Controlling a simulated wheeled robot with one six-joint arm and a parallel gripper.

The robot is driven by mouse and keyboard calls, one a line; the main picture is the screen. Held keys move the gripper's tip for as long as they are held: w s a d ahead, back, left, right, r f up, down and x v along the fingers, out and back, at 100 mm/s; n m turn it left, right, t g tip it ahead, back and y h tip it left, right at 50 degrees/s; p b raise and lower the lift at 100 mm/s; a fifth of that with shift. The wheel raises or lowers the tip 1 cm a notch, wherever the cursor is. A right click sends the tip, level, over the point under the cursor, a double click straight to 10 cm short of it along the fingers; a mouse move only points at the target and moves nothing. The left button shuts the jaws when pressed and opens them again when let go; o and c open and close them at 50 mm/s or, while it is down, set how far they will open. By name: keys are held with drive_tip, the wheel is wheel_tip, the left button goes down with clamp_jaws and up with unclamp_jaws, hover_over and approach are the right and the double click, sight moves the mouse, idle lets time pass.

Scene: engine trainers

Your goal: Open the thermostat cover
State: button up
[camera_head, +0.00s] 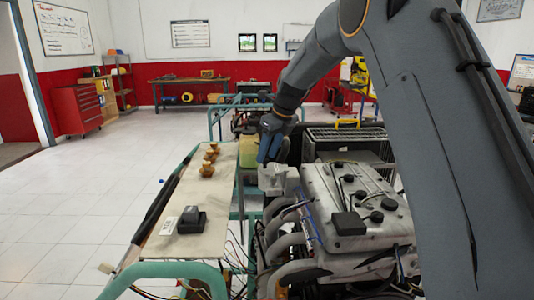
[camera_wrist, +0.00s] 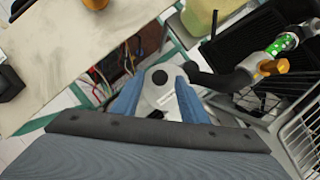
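A light grey metal housing, which looks like the thermostat cover, sits at the front left end of the engine (camera_head: 345,195) in the head view (camera_head: 275,182). In the wrist view it is a pale part with a dark round spot (camera_wrist: 160,77), framed by my two blue fingers. My gripper (camera_head: 268,155) points down right above the housing in the head view. In the wrist view my gripper (camera_wrist: 158,90) has its fingers apart, one on each side of the pale part. I cannot tell whether either finger touches it. The housing's lower part is hidden.
A dark hose (camera_wrist: 222,78) runs close to the right finger. A black radiator (camera_wrist: 270,45) stands beyond. A pale bench top (camera_head: 190,220) with a black box (camera_head: 191,220) and small brown parts (camera_head: 208,165) lies left. Open floor (camera_head: 60,220) is farther left.

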drive_tip(key=shift+w+a+f, duration=0.15)
drive_tip(key=shift+w+f, duration=0.05)
drive_tip(key=shift+f, duration=0.4)
clamp_jaws()
